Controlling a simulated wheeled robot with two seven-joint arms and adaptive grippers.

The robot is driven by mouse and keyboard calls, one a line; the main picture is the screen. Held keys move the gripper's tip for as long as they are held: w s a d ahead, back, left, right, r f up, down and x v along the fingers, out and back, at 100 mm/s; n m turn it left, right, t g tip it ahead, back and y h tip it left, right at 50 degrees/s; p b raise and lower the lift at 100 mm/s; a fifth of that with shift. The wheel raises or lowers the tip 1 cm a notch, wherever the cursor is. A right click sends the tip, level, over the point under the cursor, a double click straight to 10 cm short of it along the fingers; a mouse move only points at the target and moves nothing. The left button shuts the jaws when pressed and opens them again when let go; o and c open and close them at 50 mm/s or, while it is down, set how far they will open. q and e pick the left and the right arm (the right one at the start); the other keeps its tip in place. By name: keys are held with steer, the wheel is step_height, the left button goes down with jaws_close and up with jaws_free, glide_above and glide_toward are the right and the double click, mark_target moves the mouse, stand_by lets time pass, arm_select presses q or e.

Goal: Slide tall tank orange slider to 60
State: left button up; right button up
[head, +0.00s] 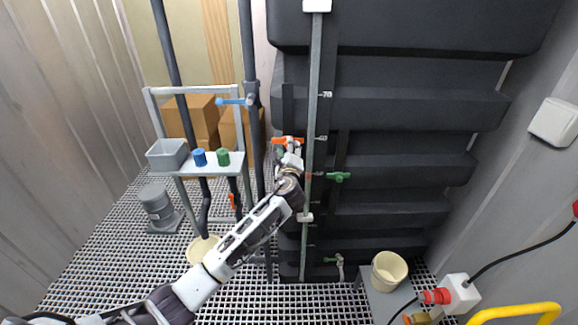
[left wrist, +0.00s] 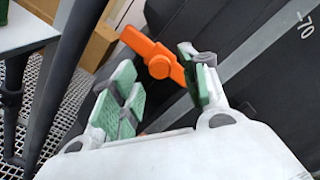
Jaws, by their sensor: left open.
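The tall tank (head: 400,150) is a dark ribbed body at the centre right of the head view. A grey vertical gauge strip (head: 312,110) with white marks runs down its front, and 70 is readable in both views. The orange slider (head: 286,140) shows just left of the strip, near the mark below 70. In the left wrist view the orange slider (left wrist: 160,62) is a two-winged piece beyond my fingertips. My left gripper (head: 291,149) is open, with green-padded fingers on either side of it (left wrist: 156,66). I cannot tell whether they touch it. My right gripper is not in view.
A green valve handle (head: 338,177) is on the tank right of the strip. A shelf (head: 205,167) with a grey bin (head: 167,154) and blue and green caps stands left. Dark vertical pipes rise beside it. A cream bucket (head: 389,271) stands at lower right.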

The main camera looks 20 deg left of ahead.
arm_select(q)
steer(key=v, duration=1)
steer(key=shift+s, duration=0.25)
steer(key=shift+r, duration=0.1)
